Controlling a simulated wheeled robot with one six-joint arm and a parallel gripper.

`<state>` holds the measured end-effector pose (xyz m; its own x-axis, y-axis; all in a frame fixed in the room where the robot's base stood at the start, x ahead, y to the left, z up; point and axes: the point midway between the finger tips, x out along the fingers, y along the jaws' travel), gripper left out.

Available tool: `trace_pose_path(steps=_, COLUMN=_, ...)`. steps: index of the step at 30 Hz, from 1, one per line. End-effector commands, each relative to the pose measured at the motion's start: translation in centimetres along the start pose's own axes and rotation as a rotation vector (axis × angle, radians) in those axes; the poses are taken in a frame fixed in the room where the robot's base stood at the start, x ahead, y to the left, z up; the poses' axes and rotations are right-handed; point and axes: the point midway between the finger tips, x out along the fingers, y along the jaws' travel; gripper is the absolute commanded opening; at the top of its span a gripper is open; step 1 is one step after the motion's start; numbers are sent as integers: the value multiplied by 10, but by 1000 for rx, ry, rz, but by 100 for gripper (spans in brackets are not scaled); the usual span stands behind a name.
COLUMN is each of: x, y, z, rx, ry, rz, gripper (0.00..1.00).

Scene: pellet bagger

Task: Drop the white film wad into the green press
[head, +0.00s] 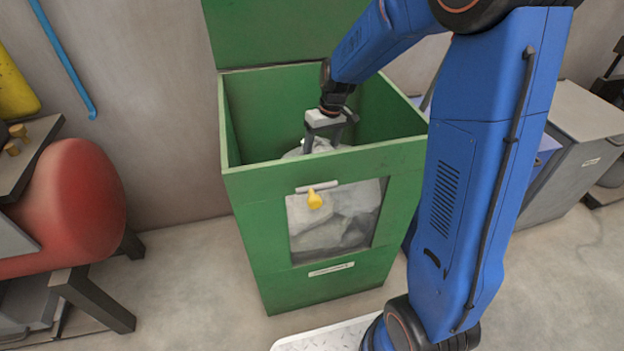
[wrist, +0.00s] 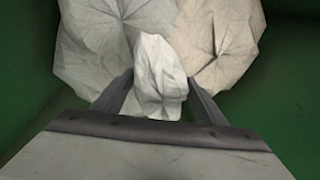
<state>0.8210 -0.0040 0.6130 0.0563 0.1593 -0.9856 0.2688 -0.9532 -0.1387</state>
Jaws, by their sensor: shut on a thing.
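The green press (head: 246,195) stands open at the top in the head view, with its lid raised behind. My gripper (head: 322,145) reaches down inside the press opening. In the wrist view my gripper (wrist: 160,88) is shut on a small white film wad (wrist: 160,70). Larger crumpled film bundles (wrist: 95,45) lie just below or behind the wad. I cannot tell whether the wad touches them. In the head view the held wad cannot be told apart from the pale film inside.
The green walls surround my gripper closely. A red rounded tank (head: 75,210) stands at left, and a grey cabinet (head: 575,150) at right.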

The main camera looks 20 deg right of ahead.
Motion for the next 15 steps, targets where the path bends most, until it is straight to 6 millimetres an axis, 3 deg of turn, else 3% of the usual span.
trace_pose_path(steps=7, x=0, y=0, z=0, rx=0, ry=0, rz=0, gripper=44)
trace_pose_path(steps=8, x=0, y=0, z=0, rx=0, ry=0, rz=0, gripper=70)
trace_pose_path(steps=10, x=0, y=0, z=0, rx=0, ry=0, rz=0, gripper=87)
trace_pose_path(steps=15, x=0, y=0, z=0, rx=0, ry=0, rz=0, gripper=87)
